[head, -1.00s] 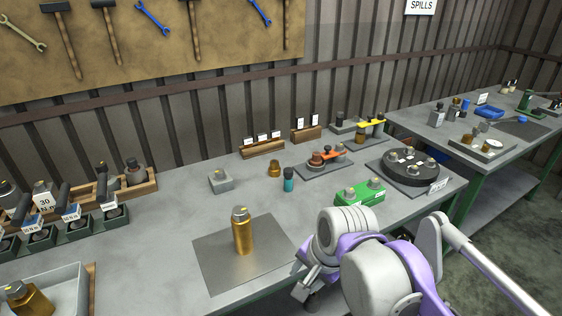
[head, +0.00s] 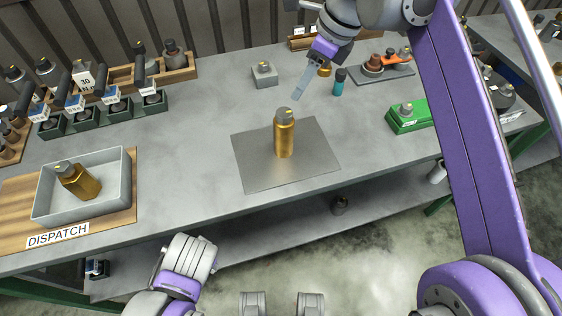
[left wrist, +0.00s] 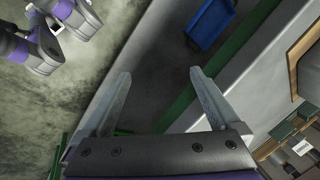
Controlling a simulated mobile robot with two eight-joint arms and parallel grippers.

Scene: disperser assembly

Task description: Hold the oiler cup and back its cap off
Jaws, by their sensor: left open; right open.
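The oiler cup (head: 284,138), a brass cylinder, stands upright on a grey square mat (head: 255,170) in the head view. In the head view my left arm is low, in front of the bench.

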